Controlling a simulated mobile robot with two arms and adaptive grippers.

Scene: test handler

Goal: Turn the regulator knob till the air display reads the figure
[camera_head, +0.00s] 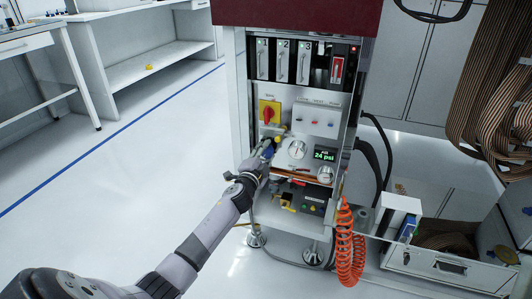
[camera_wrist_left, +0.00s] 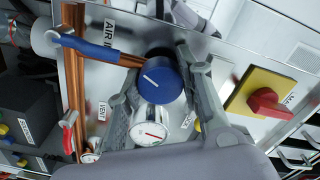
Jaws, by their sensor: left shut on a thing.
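The air display (camera_head: 325,155) on the front panel reads 24 psi in green figures. The regulator knob (camera_wrist_left: 160,78) is blue with a white pointer line and shows in the left wrist view; in the head view my gripper mostly hides it. My left gripper (camera_head: 268,148) reaches the left part of the panel. In the left wrist view its two fingers stand on either side of the knob, shut on it. A round white gauge (camera_wrist_left: 150,125) with a red needle sits beside the knob, between the fingers. My right gripper is not in view.
A red switch on a yellow plate (camera_head: 269,113) sits above my gripper. A blue-handled lever (camera_wrist_left: 90,46) on copper pipe lies close to the knob. An orange coiled hose (camera_head: 350,245) hangs at the front right. An open drawer (camera_head: 450,268) juts out right. The floor at left is clear.

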